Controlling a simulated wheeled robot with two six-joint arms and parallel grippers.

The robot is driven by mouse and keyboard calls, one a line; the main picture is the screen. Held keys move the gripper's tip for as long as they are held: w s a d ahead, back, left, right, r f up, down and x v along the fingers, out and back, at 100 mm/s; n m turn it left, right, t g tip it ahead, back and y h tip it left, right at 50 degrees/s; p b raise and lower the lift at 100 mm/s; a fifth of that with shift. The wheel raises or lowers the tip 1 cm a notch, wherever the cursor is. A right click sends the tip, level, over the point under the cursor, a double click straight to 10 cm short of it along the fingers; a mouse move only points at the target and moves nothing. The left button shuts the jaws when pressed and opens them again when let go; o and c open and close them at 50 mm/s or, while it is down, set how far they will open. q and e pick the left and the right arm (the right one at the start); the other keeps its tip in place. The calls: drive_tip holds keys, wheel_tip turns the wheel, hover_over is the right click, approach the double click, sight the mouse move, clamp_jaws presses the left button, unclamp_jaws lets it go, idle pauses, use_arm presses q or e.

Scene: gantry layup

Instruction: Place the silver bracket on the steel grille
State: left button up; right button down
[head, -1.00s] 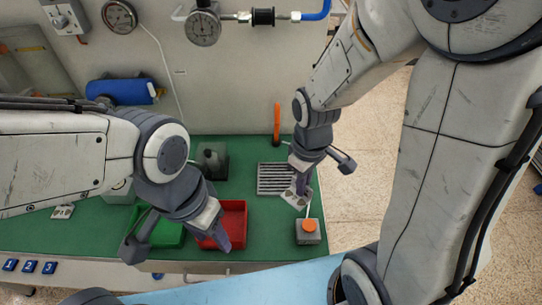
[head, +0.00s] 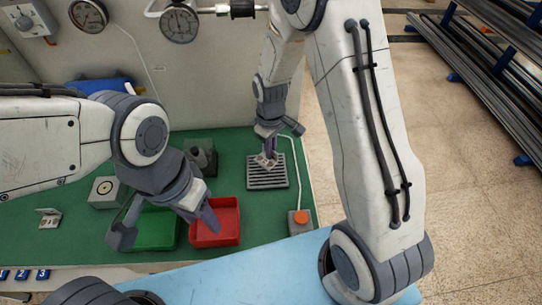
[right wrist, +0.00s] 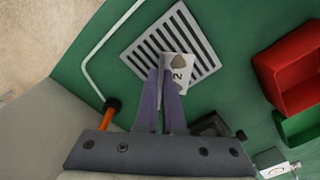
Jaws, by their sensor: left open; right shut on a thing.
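The silver bracket (head: 266,161) is in my right gripper (head: 267,150), over the upper part of the steel grille (head: 268,182). I cannot tell whether the bracket touches the grille. My left gripper (head: 165,224) is open and empty, above the green and red bins; its arm hides part of the green bin.
A red bin (head: 238,205) and a green bin (head: 155,232) stand left of the grille. A box with an orange button (head: 300,219) is at the lower right, its cable running past the grille. Another bracket-like part (head: 48,218) lies at far left.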

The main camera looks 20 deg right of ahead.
wheel_tip(320, 180, down, 3)
drive_tip(key=shift+f+p, duration=0.2)
drive_tip(key=shift+p, duration=0.25)
drive_tip(key=shift+f, duration=0.2)
drive_tip(key=shift+f, duration=0.2)
drive_tip(key=c, duration=1)
unclamp_jaws()
drive_tip(key=shift+c, duration=0.2)
